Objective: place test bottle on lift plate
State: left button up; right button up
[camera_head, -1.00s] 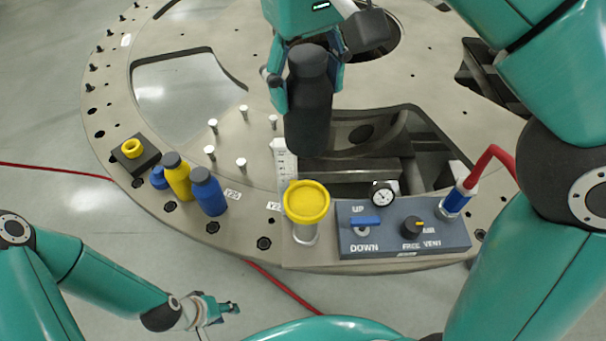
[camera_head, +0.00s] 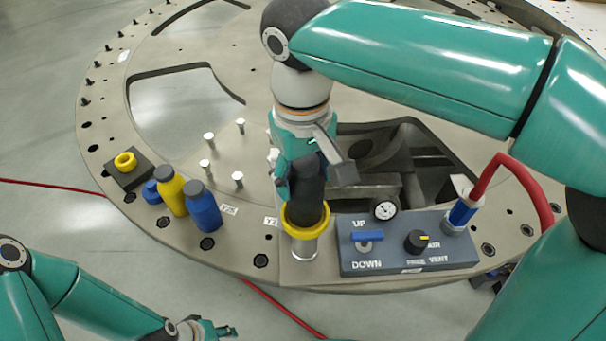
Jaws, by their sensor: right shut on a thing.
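The test bottle, dark grey to black (camera_head: 308,192), is upright in my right gripper (camera_head: 303,178), which is shut on it. The bottle's lower end is at the lift plate, a yellow round disc (camera_head: 294,227) on a clear cylinder near the plate's front edge. The bottle hides most of the yellow top, so I cannot tell whether it touches or hovers just above. My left gripper (camera_head: 215,330) is low at the bottom left, away from the objects; its fingers are too small and cut off to judge.
A blue-grey control box (camera_head: 405,245) with a lever, knob and gauge (camera_head: 385,210) stands right of the lift. A yellow bottle (camera_head: 172,192) and a blue bottle (camera_head: 203,208) stand left. Several pegs (camera_head: 238,180) stand behind. A red hose (camera_head: 500,165) arches at right.

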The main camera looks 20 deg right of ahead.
jog(key=shift+f, duration=0.1)
jog(key=o, duration=1.6)
jog(key=shift+o, duration=0.2)
jog(key=r+p, duration=0.1)
jog(key=r, duration=1.1)
jog(key=shift+a+p, duration=0.2)
jog(key=shift+p, duration=0.2)
